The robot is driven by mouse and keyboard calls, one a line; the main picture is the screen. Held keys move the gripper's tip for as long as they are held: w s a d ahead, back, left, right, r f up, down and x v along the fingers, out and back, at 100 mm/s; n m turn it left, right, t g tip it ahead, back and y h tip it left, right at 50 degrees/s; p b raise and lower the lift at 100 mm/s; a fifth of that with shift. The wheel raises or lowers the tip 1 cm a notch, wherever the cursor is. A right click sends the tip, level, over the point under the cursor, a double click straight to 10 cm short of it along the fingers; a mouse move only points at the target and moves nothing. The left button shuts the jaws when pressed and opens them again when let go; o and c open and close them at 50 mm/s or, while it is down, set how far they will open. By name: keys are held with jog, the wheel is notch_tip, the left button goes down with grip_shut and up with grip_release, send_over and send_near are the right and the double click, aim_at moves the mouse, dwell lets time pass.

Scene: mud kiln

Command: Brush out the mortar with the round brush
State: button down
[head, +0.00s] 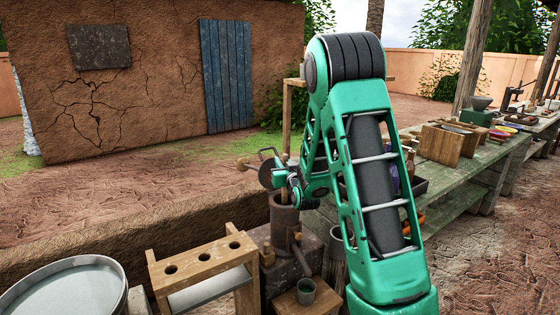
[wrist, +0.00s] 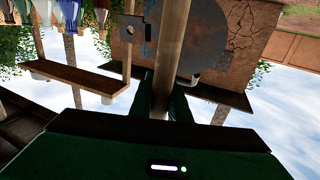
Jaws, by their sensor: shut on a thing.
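My gripper (head: 291,184) is above a dark brown cylindrical vessel, which looks like the mortar (head: 284,215). In the wrist view my gripper (wrist: 165,95) is shut on a round wooden handle (wrist: 172,50), which looks like the brush's. The handle runs away from between the dark fingers. The brush head and bristles do not show in either view. The gripper is small and partly covered by my arm in the head view, so I cannot tell whether the brush is inside the vessel. The inside of the vessel is hidden.
A wooden rack with round holes (head: 203,262) stands left of the vessel, beside a large pale basin (head: 66,292). A grey round disc (head: 268,173) is close to my gripper. A cluttered green bench (head: 455,172) runs right.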

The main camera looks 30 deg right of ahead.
notch_tip(320, 180, down, 5)
jog(key=shift+r, duration=0.2)
dwell(0.4)
notch_tip(320, 180, up, 20)
dwell(1.3)
dwell(0.8)
